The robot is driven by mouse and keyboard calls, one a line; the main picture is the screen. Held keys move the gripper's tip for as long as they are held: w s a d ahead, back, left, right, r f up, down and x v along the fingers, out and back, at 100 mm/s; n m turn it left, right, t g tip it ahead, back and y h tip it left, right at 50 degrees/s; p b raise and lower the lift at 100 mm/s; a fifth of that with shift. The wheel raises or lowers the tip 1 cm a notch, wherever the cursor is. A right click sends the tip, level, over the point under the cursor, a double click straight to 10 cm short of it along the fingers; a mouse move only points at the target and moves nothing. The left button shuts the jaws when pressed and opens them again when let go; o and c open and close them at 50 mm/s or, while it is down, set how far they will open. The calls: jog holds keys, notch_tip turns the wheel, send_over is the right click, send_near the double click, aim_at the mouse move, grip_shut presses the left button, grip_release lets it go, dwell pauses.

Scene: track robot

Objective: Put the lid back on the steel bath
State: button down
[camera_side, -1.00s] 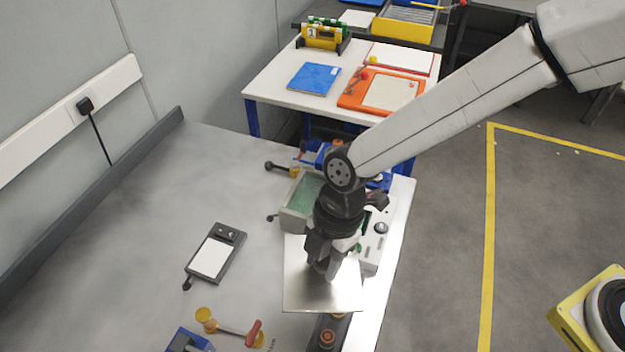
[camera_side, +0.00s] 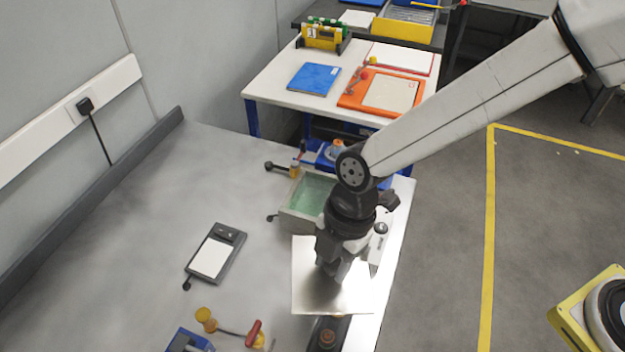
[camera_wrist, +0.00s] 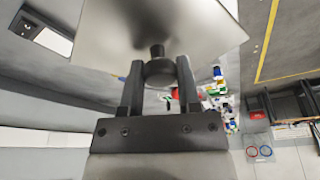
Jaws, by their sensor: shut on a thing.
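The steel bath (camera_side: 296,220) is an open grey box with pale green contents, standing near the right edge of the bench. Its right part is hidden behind my wrist. The lid (camera_side: 306,285) is a flat, shiny square plate, in front of the bath on the near side and clear of its opening. My gripper (camera_side: 335,274) is shut on the lid's dark knob and holds the plate roughly level. In the wrist view the knob (camera_wrist: 158,67) sits between the two fingers of my gripper (camera_wrist: 160,75), and the lid (camera_wrist: 155,25) spreads beyond them.
A black device with a white plate (camera_side: 211,257) lies left of the lid. A red-handled tool (camera_side: 254,334) and a blue item (camera_side: 190,341) are at the front. A dark piece (camera_side: 327,336) lies near the lid's front edge. Blue equipment (camera_side: 325,158) stands behind the bath. The bench's left is clear.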

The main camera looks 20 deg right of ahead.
jog(key=w+d+m, duration=0.2)
jog(key=w+d, duration=0.1)
jog(key=w, duration=0.7)
jog(key=w+d+r+m, duration=0.1)
jog(key=w+d, duration=0.3)
jog(key=w, duration=0.6)
jog(key=shift+w+d+r+m+t, duration=0.15)
jog(key=shift+w+r+m+t, duration=0.2)
jog(key=shift+m, duration=0.45)
jog(key=shift+f, duration=0.3)
notch_tip(320, 180, down, 6)
jog(key=shift+f, duration=0.15)
jog(key=shift+f, duration=0.55)
dwell(1.8)
grip_release()
dwell(0.4)
jog(key=shift+r, duration=0.15)
